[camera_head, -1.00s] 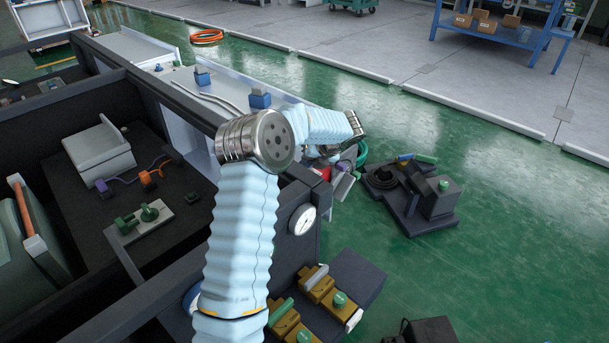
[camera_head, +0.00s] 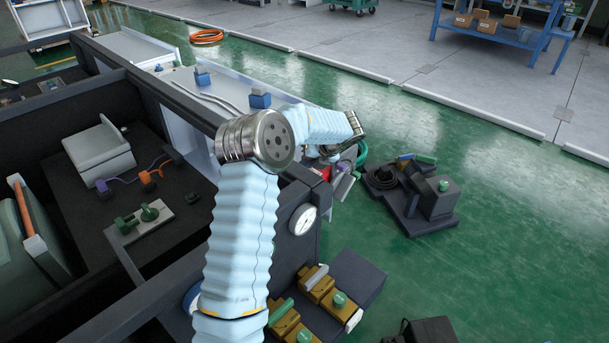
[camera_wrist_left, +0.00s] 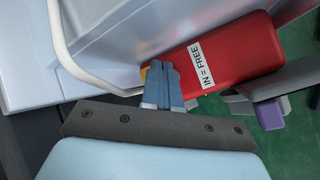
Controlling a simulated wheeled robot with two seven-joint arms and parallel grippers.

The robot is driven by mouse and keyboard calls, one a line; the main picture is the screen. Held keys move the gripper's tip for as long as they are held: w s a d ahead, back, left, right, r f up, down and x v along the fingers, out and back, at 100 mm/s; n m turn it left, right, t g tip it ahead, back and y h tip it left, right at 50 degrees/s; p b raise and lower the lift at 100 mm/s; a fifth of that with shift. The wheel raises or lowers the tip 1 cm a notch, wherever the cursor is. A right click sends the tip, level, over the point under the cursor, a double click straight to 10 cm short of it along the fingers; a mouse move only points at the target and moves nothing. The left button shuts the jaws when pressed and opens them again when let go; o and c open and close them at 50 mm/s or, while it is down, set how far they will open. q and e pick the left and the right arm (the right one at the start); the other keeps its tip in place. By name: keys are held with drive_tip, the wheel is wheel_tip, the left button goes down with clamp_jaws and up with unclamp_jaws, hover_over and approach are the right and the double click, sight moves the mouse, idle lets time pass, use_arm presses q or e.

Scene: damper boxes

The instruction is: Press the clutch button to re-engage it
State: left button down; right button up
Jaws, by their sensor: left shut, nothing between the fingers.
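A red box (camera_wrist_left: 235,52) with a white label reading "IN = FREE" (camera_wrist_left: 208,67) fills the upper right of the left wrist view. A small part of the red box (camera_head: 324,173) also shows in the head view, below the end of my left arm. My left gripper (camera_wrist_left: 161,72) is shut and empty, its fingertips at the left end of the red box beside the label. A bit of yellow (camera_wrist_left: 144,74) shows just left of the fingertips. The clutch button itself cannot be made out; the fingers may hide it. Contact cannot be told. My right gripper is not in view.
A pale curved tube (camera_wrist_left: 72,52) runs left of the fingers along a grey panel (camera_wrist_left: 140,25). In the head view, a gauge (camera_head: 303,220) is on the dark frame, and green floor lies open at right.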

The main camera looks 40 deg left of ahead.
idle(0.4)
use_arm(q)
drive_tip(key=shift+f+p, duration=0.3)
drive_tip(key=shift+p, duration=0.05)
drive_tip(key=shift+f, duration=0.1)
drive_tip(key=shift+f, duration=0.4)
idle(0.5)
drive_tip(key=shift+r+p, duration=0.85)
drive_tip(key=shift+p, duration=0.25)
